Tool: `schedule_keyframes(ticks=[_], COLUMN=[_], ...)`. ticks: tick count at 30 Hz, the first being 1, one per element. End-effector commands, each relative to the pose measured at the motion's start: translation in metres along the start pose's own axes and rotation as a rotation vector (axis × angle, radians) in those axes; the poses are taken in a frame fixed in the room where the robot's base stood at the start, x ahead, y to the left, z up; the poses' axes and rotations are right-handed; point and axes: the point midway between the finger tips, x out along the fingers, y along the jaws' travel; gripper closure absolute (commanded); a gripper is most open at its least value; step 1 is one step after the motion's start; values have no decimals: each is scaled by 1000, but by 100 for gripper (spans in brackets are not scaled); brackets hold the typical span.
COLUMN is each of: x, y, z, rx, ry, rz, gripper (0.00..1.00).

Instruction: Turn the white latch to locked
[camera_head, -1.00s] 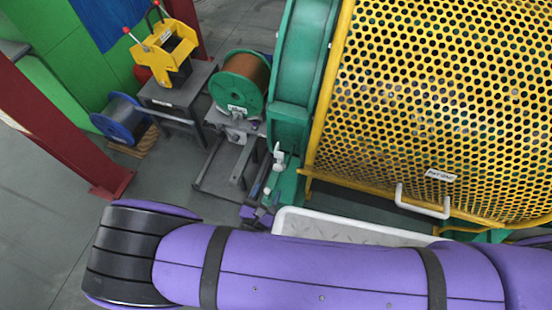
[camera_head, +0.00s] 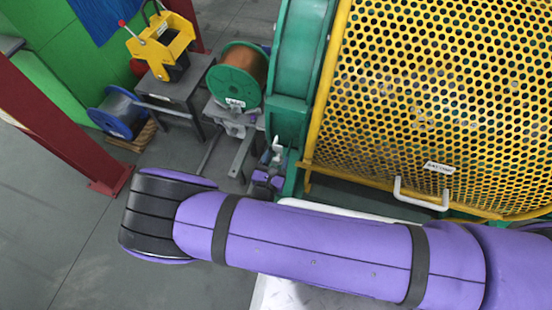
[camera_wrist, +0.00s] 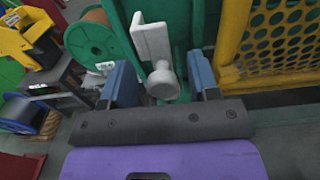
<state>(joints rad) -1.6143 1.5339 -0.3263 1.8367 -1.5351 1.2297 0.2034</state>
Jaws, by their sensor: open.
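The white latch (camera_wrist: 152,45) shows in the wrist view as a flat upright plate with a round knob (camera_wrist: 163,80) at its lower end. It stands against the green machine frame. My gripper (camera_wrist: 163,84) is open, with one blue-grey finger to the left of the knob and one to the right. The knob appears between the fingers, with gaps on both sides; I cannot tell how deep it sits. In the head view the latch (camera_head: 277,146) is small, just above my purple gripper body (camera_head: 266,180), and its lower part is hidden.
The yellow perforated guard (camera_head: 430,100) with a white handle (camera_head: 421,195) stands to the right. A green spool (camera_head: 238,76) and grey stand lie to the left, with a yellow device (camera_head: 162,42) beyond. A white plate (camera_head: 290,294) lies beneath my arm.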

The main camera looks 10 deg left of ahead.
Motion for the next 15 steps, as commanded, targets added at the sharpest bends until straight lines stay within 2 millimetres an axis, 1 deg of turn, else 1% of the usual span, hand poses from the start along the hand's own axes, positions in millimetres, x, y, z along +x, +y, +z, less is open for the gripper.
schedule_keyframes(ticks=[9,10,11,12,14,15], x=[3,3,3,3,3,3], y=[0,0,0,0,0,0], z=[0,0,0,0,0,0], rx=[0,0,0,0,0,1], ry=[0,0,0,0,0,0], rz=[0,0,0,0,-1,-1], gripper=[45,49,56,65,79,88])
